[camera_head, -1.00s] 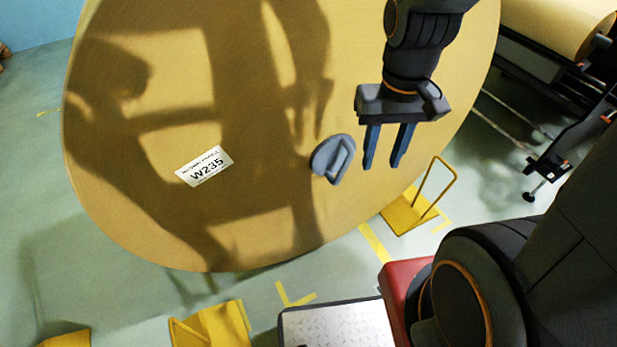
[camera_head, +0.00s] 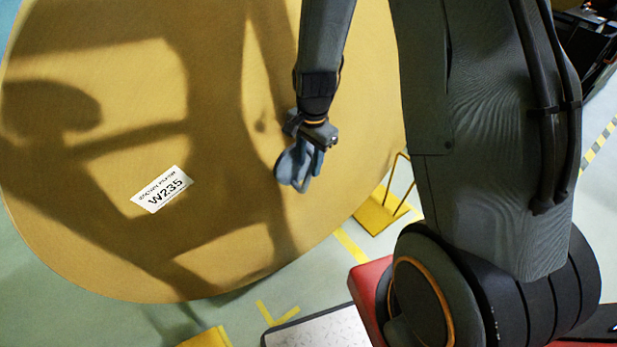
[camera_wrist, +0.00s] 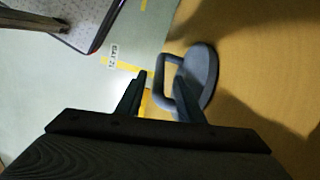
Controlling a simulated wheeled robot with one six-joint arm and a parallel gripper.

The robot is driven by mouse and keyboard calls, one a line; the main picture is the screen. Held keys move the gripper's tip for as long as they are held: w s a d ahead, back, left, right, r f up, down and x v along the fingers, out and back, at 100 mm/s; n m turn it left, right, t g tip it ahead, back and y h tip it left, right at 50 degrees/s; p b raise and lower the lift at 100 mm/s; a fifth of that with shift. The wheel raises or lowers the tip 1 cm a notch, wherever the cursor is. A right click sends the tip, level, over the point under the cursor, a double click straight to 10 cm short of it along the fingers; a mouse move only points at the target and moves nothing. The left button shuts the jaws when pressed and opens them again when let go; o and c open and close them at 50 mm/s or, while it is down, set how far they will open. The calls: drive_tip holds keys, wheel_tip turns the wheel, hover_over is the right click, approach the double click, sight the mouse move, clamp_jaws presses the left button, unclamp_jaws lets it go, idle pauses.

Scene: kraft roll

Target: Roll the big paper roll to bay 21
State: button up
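The big paper roll (camera_head: 120,230) stands with its tan round face toward me and a white label reading W235 (camera_head: 162,189). A blue-grey handle on a round plate (camera_head: 292,168) is fixed to this face; it also shows in the wrist view (camera_wrist: 203,72). My gripper (camera_head: 312,158) is at the handle and partly covers it in the head view. In the wrist view my gripper (camera_wrist: 160,85) has its fingers apart, with the handle's bar between them. I cannot tell whether a finger touches the bar. A small floor label (camera_wrist: 112,57), apparently starting with BAY, is hard to read.
A yellow chock with a wire loop (camera_head: 384,210) stands by the roll's lower right, and another yellow piece (camera_head: 207,338) lies at the lower left. Yellow corner marks (camera_head: 277,315) are on the green floor. Dark machinery is at the far upper right.

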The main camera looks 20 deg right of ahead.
sight(308, 171)
drive_tip(key=shift+w+f, duration=0.2)
drive_tip(key=shift+f, duration=3.15)
clamp_jaws()
drive_tip(key=shift+a, duration=0.1)
